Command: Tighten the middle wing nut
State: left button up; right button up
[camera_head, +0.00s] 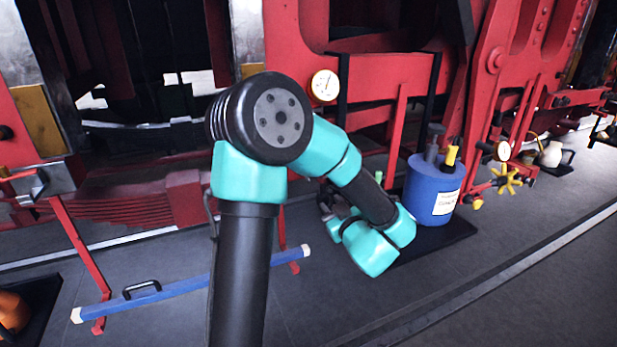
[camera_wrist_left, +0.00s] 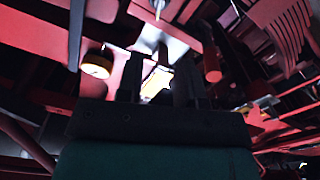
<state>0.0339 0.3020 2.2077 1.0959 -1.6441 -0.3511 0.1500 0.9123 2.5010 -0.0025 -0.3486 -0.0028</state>
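I cannot make out the middle wing nut in either view. My left arm crosses the head view in teal and black, and its wrist bends down in front of the red frame. The left gripper (camera_head: 330,203) is mostly hidden behind the arm there. In the left wrist view, the two dark fingers of this gripper (camera_wrist_left: 156,82) stand apart. A bright, yellowish-white patch (camera_wrist_left: 157,82) shows between or beyond them, and I cannot tell what it is. I see nothing clearly gripped. My right gripper is in neither view.
A blue canister (camera_head: 433,190) stands on a dark mat right of my wrist. A white gauge (camera_head: 324,85) is on the red frame. A yellow handwheel (camera_head: 507,180) is farther right. A blue bar (camera_head: 180,287) with a black handle is at lower left.

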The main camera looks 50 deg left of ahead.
pick_arm(q)
jog(key=shift+a, duration=0.1)
jog(key=x, duration=1.7)
jog(key=shift+w, duration=0.2)
jog(key=shift+c, duration=0.3)
jog(key=c, duration=0.6)
jog(key=shift+o, duration=0.2)
